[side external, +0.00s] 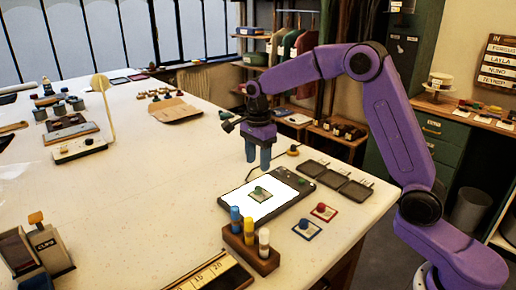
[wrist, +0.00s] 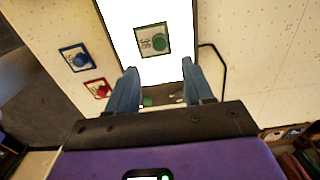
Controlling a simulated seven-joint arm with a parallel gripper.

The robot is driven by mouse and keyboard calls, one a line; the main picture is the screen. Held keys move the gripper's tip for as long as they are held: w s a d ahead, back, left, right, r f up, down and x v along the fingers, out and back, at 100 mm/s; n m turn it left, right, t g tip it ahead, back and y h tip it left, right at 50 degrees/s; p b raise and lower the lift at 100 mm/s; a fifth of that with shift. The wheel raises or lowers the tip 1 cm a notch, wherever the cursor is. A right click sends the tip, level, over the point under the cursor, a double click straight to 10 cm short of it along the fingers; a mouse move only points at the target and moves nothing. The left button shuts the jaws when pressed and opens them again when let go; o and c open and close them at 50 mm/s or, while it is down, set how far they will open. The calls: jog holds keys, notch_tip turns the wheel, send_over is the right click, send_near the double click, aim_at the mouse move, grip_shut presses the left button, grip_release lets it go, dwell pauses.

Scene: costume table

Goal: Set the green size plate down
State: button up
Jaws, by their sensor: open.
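The green size plate (side external: 259,195), a small pale square with a green knob, lies on the lit white panel (side external: 284,204) of a dark-framed pad. In the wrist view the plate (wrist: 152,40) shows printed marks beside its knob, with bright panel around it. My gripper (side external: 258,166) is open and empty, fingers pointing down, above the table near the pad's far end and apart from the plate. In the wrist view its two blue fingers (wrist: 161,78) stand wide apart with the plate beyond their tips. A small green spot shows between them; I cannot tell what it is.
A blue plate (side external: 307,230) and a red plate (side external: 324,212) lie right of the pad. Dark trays (side external: 335,180) line the table's right edge. A wooden rack (side external: 250,249) of blue, yellow and white pegs stands in front.

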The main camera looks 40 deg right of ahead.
jog(key=s+a+r+n, duration=0.2)
jog(key=s+a+n, duration=0.1)
jog(key=s+n, duration=0.55)
jog(key=s+a+r+n, duration=0.2)
jog(key=s+a+n, duration=0.2)
jog(key=s+n, duration=0.45)
jog(key=s+d+f+n, duration=0.2)
jog(key=s+n, duration=0.4)
jog(key=s, duration=0.4)
jog(key=s+d+f+n, duration=0.1)
jog(key=s+d+n, duration=0.2)
jog(key=s+n, duration=0.4)
jog(key=s, duration=0.3)
jog(key=shift+s+d+f+n, duration=0.2)
jog(key=shift+d+f+n, duration=0.1)
jog(key=shift+d+f, duration=0.1)
